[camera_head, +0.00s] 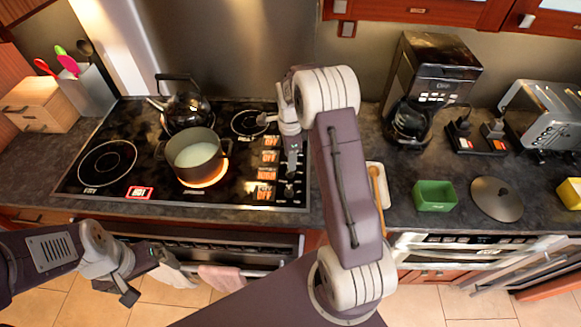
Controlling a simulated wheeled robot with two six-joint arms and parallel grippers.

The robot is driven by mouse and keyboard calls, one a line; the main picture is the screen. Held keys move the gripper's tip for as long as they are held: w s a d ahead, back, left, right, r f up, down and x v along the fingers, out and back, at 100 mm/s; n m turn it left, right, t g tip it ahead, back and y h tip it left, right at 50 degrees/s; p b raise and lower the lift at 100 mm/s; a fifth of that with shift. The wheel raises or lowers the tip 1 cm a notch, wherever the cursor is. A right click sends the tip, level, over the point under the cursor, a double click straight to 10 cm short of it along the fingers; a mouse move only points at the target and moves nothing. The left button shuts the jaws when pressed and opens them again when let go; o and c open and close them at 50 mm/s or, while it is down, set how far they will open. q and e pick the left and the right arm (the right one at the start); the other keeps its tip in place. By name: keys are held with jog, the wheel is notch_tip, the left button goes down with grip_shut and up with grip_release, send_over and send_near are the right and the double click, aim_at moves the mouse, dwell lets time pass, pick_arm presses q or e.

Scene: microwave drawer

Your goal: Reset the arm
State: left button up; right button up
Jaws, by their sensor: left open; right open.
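My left gripper (148,277) is open and empty at the lower left. It hangs in front of the counter, by the towels on the oven front. My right arm rises from the bottom centre and bends left at its top. My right gripper (289,160) is open over the right edge of the black cooktop (110,190), near its control labels. I see nothing held in it, though its fingers are partly hidden by the steep view.
A pot (197,152) stands on a glowing burner, with a kettle (187,108) behind it. Towels (222,277) hang at the oven front. A green container (434,195), round lid (496,199), coffee maker (430,80) and toaster (552,118) stand right. An open appliance door (540,268) is lower right.

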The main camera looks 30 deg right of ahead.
notch_tip(320, 180, up, 3)
jog(key=shift+f, duration=0.15)
jog(key=shift+r, duration=0.2)
